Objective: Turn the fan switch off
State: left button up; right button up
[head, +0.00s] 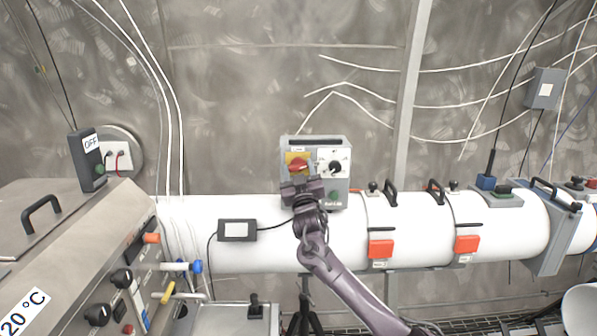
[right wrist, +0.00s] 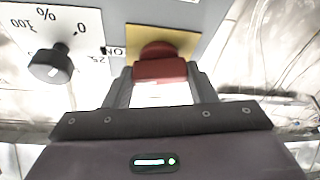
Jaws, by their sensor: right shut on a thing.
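The fan switch is a red rotary knob (head: 299,164) on a yellow plate, at the upper left of a grey control box (head: 342,146) in the middle of the head view. My right gripper (head: 299,179) reaches up to it from below. In the right wrist view the two fingers of my right gripper (right wrist: 160,80) are shut on the red knob (right wrist: 160,62), one on each side. The yellow plate (right wrist: 185,42) shows behind it, with an "ON" label at its left. My left gripper is not in view.
A black dial (head: 335,168) with a percent scale sits right of the knob; it also shows in the right wrist view (right wrist: 50,64). A green button (head: 334,195) is below it. A white pipe (head: 420,228) with black handles and orange latches runs behind. A sloped panel (head: 100,235) stands left.

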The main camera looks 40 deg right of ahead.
jog(key=n+y, duration=0.1)
jog(key=n, duration=0.1)
jog(key=n+y, duration=0.1)
jog(key=n, duration=0.2)
jog(key=shift+t+y, duration=0.4)
jog(key=n+y, duration=0.2)
jog(key=n, duration=0.4)
jog(key=shift+r+p, duration=0.1)
jog(key=shift+p, duration=0.3)
jog(key=n+g+y, duration=0.1)
jog(key=n, duration=0.3)
jog(key=shift+s+y, duration=0.1)
jog(key=shift+y, duration=0.3)
jog(key=shift+n+g, duration=0.6)
jog(key=shift+n, duration=0.9)
jog(key=shift+y, duration=0.4)
jog(key=o, duration=1)
